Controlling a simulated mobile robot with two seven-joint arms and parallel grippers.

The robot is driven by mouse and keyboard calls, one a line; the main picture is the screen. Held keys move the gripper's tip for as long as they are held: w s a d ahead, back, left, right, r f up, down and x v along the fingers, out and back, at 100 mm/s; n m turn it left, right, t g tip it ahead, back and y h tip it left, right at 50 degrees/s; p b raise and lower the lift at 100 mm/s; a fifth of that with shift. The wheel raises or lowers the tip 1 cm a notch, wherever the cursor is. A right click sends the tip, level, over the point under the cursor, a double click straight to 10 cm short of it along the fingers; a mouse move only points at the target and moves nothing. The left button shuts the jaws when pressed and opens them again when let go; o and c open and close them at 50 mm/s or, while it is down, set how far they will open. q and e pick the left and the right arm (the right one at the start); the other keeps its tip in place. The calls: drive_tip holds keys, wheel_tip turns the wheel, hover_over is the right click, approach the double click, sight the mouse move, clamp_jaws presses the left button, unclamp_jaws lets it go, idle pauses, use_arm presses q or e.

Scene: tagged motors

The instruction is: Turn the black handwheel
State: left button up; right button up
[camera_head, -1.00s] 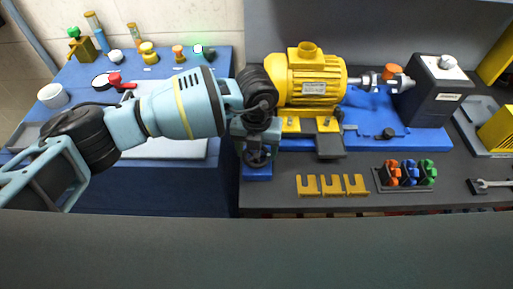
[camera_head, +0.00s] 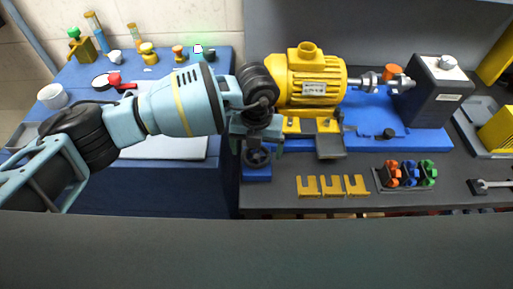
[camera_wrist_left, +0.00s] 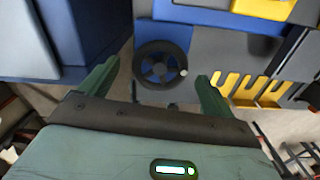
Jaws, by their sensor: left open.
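The black handwheel (camera_head: 257,157) sits at the front of the workbench, on the blue base below and left of the yellow motor. In the left wrist view the handwheel (camera_wrist_left: 162,64) shows as a round rim with spokes and a small pale knob at its right. My left gripper (camera_head: 256,147) is open in front of and above the wheel, partly hiding it in the head view. In the left wrist view its two green fingers (camera_wrist_left: 155,88) stand apart either side of the wheel's lower edge. My right gripper is not in view.
The yellow motor (camera_head: 312,82) stands close right of my left wrist. Yellow slotted shims (camera_head: 333,186) and a tray of coloured knobs (camera_head: 405,176) lie right along the bench front. A blue side table (camera_head: 170,178) with several small items stands left.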

sight(256, 155)
use_arm(q)
wheel_tip(256, 155, up, 7)
idle(0.3)
drive_tip(key=shift+s+f, duration=0.1)
idle(0.4)
